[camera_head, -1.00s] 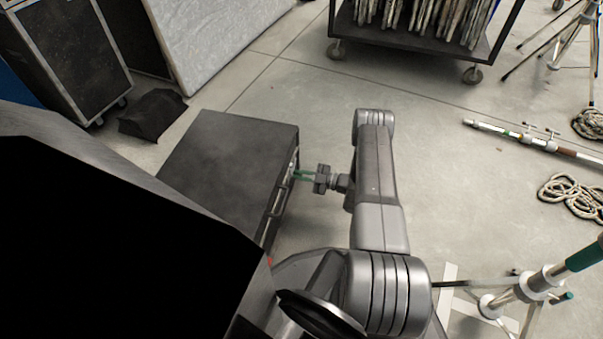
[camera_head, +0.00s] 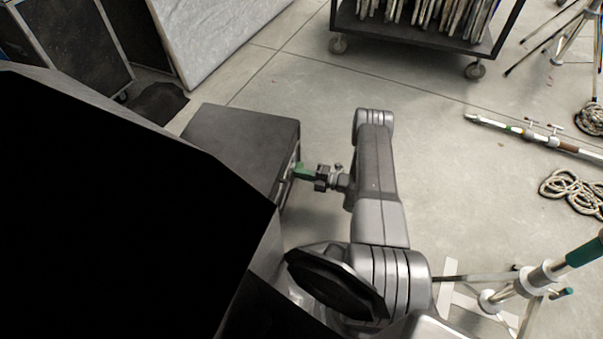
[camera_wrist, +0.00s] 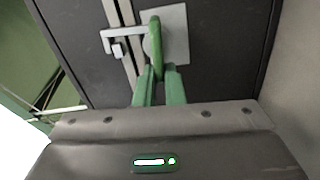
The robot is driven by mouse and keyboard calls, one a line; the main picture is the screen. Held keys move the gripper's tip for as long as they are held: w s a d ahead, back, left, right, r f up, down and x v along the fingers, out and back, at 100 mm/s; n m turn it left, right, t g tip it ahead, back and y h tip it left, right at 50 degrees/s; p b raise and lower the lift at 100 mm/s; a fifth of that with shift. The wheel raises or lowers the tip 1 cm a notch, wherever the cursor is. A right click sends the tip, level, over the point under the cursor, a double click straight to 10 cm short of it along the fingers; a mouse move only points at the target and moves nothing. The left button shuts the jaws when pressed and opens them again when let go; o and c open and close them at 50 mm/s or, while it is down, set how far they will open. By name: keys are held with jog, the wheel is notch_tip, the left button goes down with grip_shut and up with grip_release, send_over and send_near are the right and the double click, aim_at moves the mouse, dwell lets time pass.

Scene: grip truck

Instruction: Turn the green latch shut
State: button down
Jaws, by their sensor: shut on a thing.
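The green latch (camera_wrist: 156,45) stands on a pale metal plate (camera_wrist: 178,35) on the dark face of a case, and runs nearly upright in the wrist view. My gripper (camera_wrist: 158,72) has green fingers that are shut on the lower end of the latch. In the head view my gripper (camera_head: 304,172) reaches left to the right side of the dark case (camera_head: 235,130). There the latch is small and cannot be told apart from the green fingers.
A grey metal bracket (camera_wrist: 122,36) sits beside the latch. A wheeled cart (camera_head: 420,38) stands at the back, with a pole (camera_head: 535,135) and coiled rope (camera_head: 570,190) on the floor to the right.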

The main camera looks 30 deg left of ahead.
jog(key=shift+f+n, duration=0.15)
jog(key=shift+n, duration=0.45)
jog(key=c, duration=1.5)
grip_release()
jog(key=p+v, duration=0.3)
jog(key=v, duration=1.1)
jog(key=shift+a, duration=0.1)
jog(key=shift+a, duration=0.1)
jog(key=b+x, duration=0.3)
jog(key=x, duration=1)
jog(key=shift+s+a, duration=0.15)
jog(key=shift+a, duration=0.15)
